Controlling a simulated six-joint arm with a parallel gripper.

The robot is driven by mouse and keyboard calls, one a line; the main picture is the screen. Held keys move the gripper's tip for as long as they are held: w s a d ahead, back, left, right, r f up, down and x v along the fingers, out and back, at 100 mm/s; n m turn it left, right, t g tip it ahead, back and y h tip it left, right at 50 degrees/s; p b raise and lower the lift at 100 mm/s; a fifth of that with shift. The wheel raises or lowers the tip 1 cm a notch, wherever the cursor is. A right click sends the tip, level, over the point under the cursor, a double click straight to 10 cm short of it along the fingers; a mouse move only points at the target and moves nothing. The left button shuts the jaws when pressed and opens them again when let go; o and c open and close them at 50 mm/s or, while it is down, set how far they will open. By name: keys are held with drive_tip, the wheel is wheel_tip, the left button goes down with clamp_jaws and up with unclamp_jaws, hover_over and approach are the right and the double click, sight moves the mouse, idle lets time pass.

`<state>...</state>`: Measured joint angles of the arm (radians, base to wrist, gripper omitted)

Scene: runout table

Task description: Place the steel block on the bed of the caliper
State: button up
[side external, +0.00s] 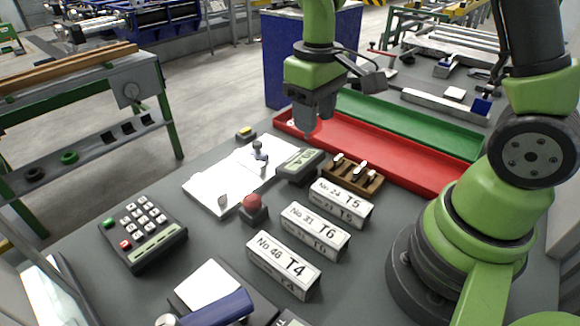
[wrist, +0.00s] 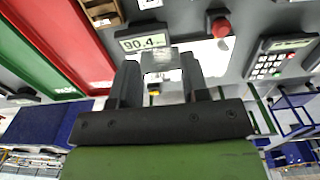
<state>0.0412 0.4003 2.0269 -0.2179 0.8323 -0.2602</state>
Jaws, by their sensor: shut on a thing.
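My gripper (side external: 313,118) hangs above the back of the table, just above and behind a dark gauge with a digital display (side external: 300,163), which seems to be the caliper. In the wrist view my gripper (wrist: 160,72) is shut on a pale grey steel block (wrist: 161,60) held between the fingertips. The display (wrist: 143,42) reads 90.4 and lies just beyond the fingers. The block is hard to tell from the fingers in the side view. The caliper's bed cannot be made out clearly.
A red tray (side external: 385,153) and a green tray (side external: 410,125) lie behind. A wooden rack (side external: 352,178) and labelled T5, T6 and T4 blocks (side external: 283,265) stand right and in front. A red button (side external: 252,205), white sheets (side external: 222,188) and a keypad (side external: 142,232) are left.

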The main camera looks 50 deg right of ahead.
drive_tip(key=shift+a+r, duration=0.25)
drive_tip(key=shift+a, duration=0.25)
drive_tip(key=s+d+f, duration=0.3)
drive_tip(key=s+d, duration=0.1)
drive_tip(key=s+d+f, duration=0.7)
drive_tip(key=s+f, duration=0.1)
drive_tip(key=shift+s+d, duration=0.2)
drive_tip(key=shift+d, duration=0.2)
drive_tip(key=shift+f, duration=2.55)
drive_tip(key=shift+f, duration=0.1)
drive_tip(key=o, duration=0.9)
drive_tip(key=shift+o, duration=0.2)
